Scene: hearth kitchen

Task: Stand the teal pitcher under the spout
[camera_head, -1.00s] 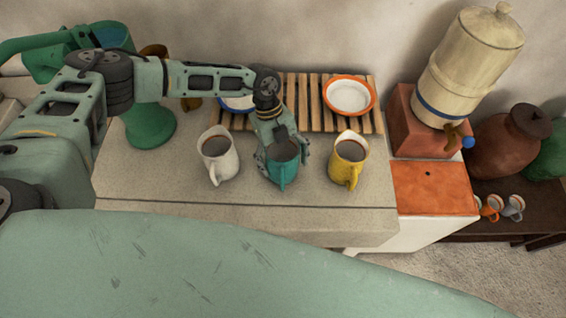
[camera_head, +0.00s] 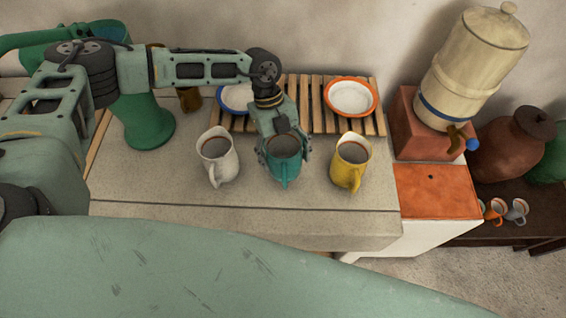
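The teal pitcher (camera_head: 284,171) stands on the counter between a white pitcher (camera_head: 217,158) and a yellow pitcher (camera_head: 351,163). Dark liquid or a dark inside shows in its mouth. My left gripper (camera_head: 284,148) is at the teal pitcher from behind, with a finger on each side of its rim. Whether the fingers press on it is hard to tell. The spout (camera_head: 463,140), with a blue knob, is at the base of the cream dispenser (camera_head: 470,65) on a terracotta block at the right. My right gripper is out of view.
An orange tile ledge (camera_head: 437,190) lies below the spout and is clear. A slatted rack (camera_head: 310,110) holds a blue-rimmed dish (camera_head: 238,98) and a red-rimmed dish (camera_head: 350,97). Small mugs (camera_head: 497,211) sit on a low shelf at the right.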

